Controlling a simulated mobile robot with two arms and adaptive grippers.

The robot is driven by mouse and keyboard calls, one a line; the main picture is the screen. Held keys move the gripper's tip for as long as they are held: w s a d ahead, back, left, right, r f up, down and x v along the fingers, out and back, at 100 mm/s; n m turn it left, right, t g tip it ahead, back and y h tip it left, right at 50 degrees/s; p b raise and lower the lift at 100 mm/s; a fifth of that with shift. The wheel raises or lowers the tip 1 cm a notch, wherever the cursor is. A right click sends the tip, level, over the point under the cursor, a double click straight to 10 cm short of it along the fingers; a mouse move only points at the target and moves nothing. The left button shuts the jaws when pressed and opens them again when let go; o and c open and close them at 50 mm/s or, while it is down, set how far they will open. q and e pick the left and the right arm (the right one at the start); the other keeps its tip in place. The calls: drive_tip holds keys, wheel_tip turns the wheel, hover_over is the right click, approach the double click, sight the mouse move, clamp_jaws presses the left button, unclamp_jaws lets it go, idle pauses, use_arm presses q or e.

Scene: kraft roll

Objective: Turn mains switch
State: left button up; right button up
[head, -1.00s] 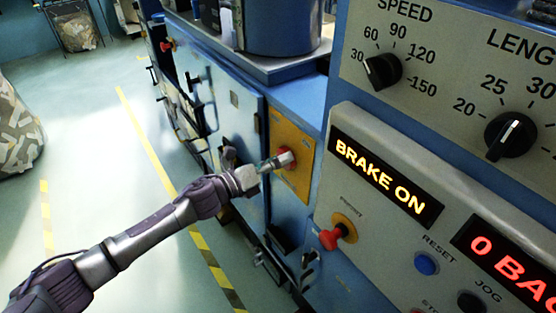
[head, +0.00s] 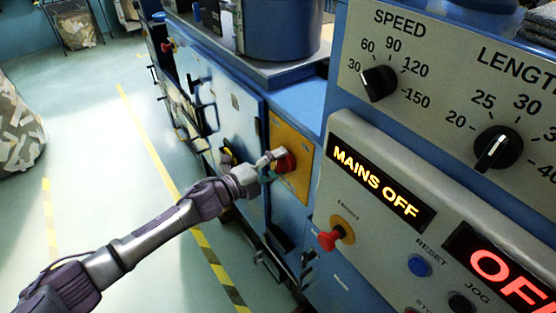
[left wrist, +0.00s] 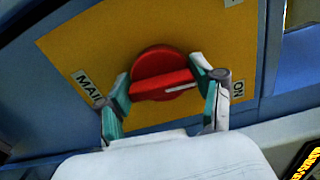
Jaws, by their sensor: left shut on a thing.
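The mains switch (left wrist: 163,76) is a red round knob with a raised bar and a white pointer line. It sits on a yellow plate (left wrist: 80,50) on the machine's blue side. In the left wrist view the bar lies nearly level and the pointer line is towards the right, near the "ON" label. My left gripper (left wrist: 163,88) is shut on the bar, one finger at each end. In the head view my left gripper (head: 268,165) reaches the red switch (head: 286,162) and partly covers it. The display (head: 376,183) reads "MAINS OFF". My right gripper is not in view.
To the right stands a grey control panel with a speed dial (head: 380,83), a length dial (head: 497,149), a red button (head: 332,238) and a blue reset button (head: 419,265). Open floor (head: 90,170) with yellow tape lies to the left.

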use_arm(q)
drive_tip(key=n+p, duration=0.1)
drive_tip(key=n, duration=0.4)
drive_tip(key=shift+n+p, duration=0.3)
drive_tip(key=shift+f+n+p, duration=0.2)
drive_tip(key=shift+n+p, duration=0.3)
drive_tip(key=shift+n, duration=1.6)
drive_tip(key=o, duration=1.1)
drive_tip(key=shift+o, duration=0.2)
drive_tip(key=shift+s+a, duration=0.15)
drive_tip(key=shift+a, duration=0.05)
drive_tip(key=v, duration=1.1)
drive_tip(key=shift+s+a, duration=0.2)
drive_tip(key=shift+a, duration=0.05)
